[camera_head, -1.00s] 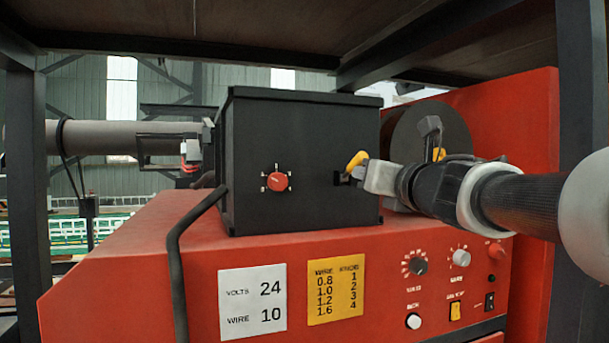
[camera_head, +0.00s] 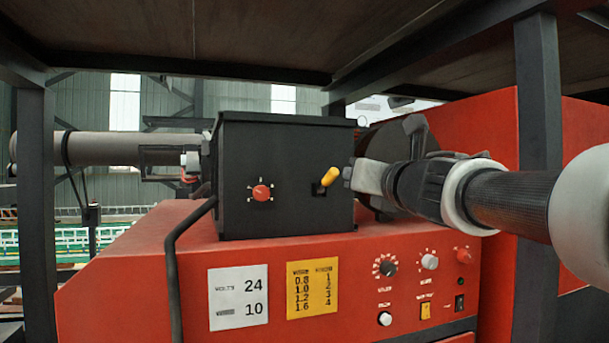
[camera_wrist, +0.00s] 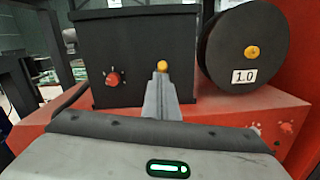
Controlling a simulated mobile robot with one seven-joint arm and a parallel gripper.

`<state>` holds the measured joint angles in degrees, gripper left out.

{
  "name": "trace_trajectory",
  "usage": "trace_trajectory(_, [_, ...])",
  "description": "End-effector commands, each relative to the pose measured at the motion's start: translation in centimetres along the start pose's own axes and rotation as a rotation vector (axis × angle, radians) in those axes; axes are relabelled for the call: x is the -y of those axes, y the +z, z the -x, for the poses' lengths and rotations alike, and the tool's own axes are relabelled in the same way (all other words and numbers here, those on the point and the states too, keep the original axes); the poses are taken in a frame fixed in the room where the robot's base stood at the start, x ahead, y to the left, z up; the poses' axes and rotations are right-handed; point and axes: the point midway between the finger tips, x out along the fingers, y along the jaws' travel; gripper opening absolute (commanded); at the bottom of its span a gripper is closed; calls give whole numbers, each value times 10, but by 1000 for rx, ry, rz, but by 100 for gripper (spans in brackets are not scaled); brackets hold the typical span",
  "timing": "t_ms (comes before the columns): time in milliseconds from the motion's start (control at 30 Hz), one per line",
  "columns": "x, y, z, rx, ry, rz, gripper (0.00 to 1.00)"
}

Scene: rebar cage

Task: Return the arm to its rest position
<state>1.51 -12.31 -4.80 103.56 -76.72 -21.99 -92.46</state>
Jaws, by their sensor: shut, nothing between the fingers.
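My gripper (camera_head: 352,174) reaches in from the right in the head view, in front of the red machine. Its fingers are shut and empty, pointing left toward the black box (camera_head: 235,170). A yellow-tipped lever (camera_head: 331,176) stands on the front of that box, just left of the fingertips, with a small gap visible. In the wrist view my gripper (camera_wrist: 162,85) shows as shut fingers, and the yellow tip (camera_wrist: 162,66) appears just beyond them. The depth between the two is hard to judge there.
The red machine (camera_head: 130,270) carries a red knob (camera_head: 262,193), several dials, a yellow wire chart (camera_head: 312,290) and a white label (camera_head: 238,297). A black spool (camera_wrist: 243,48) marked 1.0 is beside the box. A dark post (camera_head: 538,140) and overhead beams stand close to my arm.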

Motion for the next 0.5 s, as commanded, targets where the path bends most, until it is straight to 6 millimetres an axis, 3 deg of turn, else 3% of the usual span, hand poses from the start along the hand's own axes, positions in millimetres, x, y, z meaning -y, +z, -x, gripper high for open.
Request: trace_trajectory(500, [4, -1, 4, 4, -25, -57, 0])
